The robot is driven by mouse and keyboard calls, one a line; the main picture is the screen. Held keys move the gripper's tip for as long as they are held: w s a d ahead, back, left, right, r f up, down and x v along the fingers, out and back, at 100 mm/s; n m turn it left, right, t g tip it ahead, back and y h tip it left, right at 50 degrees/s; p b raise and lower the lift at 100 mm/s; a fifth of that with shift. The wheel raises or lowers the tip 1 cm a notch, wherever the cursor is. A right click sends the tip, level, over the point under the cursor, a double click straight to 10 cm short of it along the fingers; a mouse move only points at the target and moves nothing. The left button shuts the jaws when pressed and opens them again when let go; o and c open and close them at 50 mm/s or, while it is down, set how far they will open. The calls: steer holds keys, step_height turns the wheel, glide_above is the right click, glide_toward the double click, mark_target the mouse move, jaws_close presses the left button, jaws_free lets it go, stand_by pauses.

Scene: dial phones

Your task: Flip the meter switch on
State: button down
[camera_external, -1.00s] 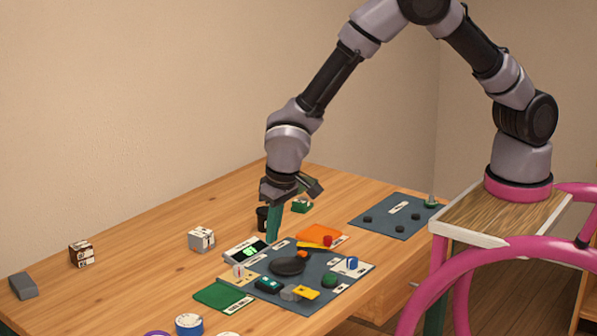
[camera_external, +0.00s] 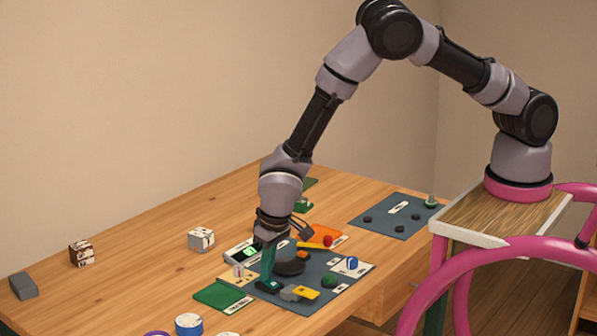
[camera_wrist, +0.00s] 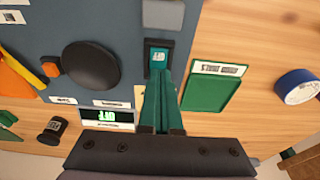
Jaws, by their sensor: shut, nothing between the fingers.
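My gripper (camera_external: 268,277) is shut and empty, its teal fingers pointing down at a small black switch box with a teal face (camera_external: 268,287) on the blue-grey board (camera_external: 318,275). In the wrist view my fingertips (camera_wrist: 160,76) are at the near edge of that switch box (camera_wrist: 158,53). I cannot tell whether they touch it. The box has a pale label too small to read; the fingers cover part of it. A meter with a lit green display (camera_wrist: 107,115) sits left of the fingers; it also shows beside my wrist in the external view (camera_external: 243,251).
A round black dial (camera_wrist: 91,66) is close left of the fingers, and a green tray (camera_wrist: 213,92) close right. The table's left side is mostly clear.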

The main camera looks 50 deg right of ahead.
steer(key=shift+w+f, duration=0.1)
steer(key=shift+w+d+f+g, duration=0.1)
steer(key=shift+f+g, duration=0.05)
steer(key=shift+g, duration=0.15)
steer(key=shift+s, duration=1)
steer(key=shift+r, duration=0.45)
step_height(320, 180, up, 13)
steer(key=s, duration=0.2)
steer(key=shift+s, duration=0.3)
